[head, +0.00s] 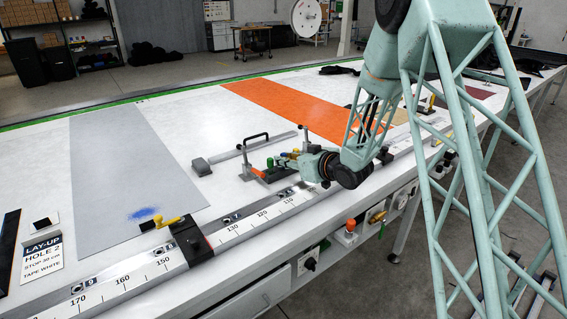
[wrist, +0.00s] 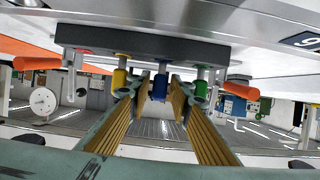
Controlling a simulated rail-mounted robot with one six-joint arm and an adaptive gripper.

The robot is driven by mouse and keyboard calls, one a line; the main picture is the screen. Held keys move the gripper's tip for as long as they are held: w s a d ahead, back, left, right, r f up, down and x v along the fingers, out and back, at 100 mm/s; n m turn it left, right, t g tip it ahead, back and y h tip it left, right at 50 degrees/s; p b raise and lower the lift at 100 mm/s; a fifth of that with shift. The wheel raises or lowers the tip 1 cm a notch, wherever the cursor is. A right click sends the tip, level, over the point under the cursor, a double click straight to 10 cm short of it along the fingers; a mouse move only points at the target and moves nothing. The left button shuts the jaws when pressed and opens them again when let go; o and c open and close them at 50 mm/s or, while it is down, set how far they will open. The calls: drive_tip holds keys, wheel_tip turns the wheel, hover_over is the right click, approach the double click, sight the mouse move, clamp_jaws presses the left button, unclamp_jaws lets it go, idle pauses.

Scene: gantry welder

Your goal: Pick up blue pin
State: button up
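The blue pin (wrist: 159,88) stands out from a dark rack (wrist: 135,42), between a yellow pin (wrist: 119,80) and a green pin (wrist: 201,90) in the wrist view, which appears upside down. My gripper (wrist: 160,94) is open, with one ribbed finger on each side of the blue pin; narrow gaps seem to show. In the head view my gripper (head: 292,161) is at the rack's right, beside the green pin (head: 270,162); the blue pin cannot be made out there.
The rack has orange handles (wrist: 36,63) at both ends. On the white table, a grey bar with a dark handle (head: 254,142) stands just behind. A steel ruler rail (head: 240,229) with a yellow-levered clamp (head: 188,240) runs along the front edge. Grey sheet (head: 125,180) lies left.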

drive_tip(key=shift+w+a+f, duration=0.1)
drive_tip(key=shift+w+a, duration=0.15)
drive_tip(key=shift+w, duration=0.05)
idle(0.4)
drive_tip(key=c, duration=0.6)
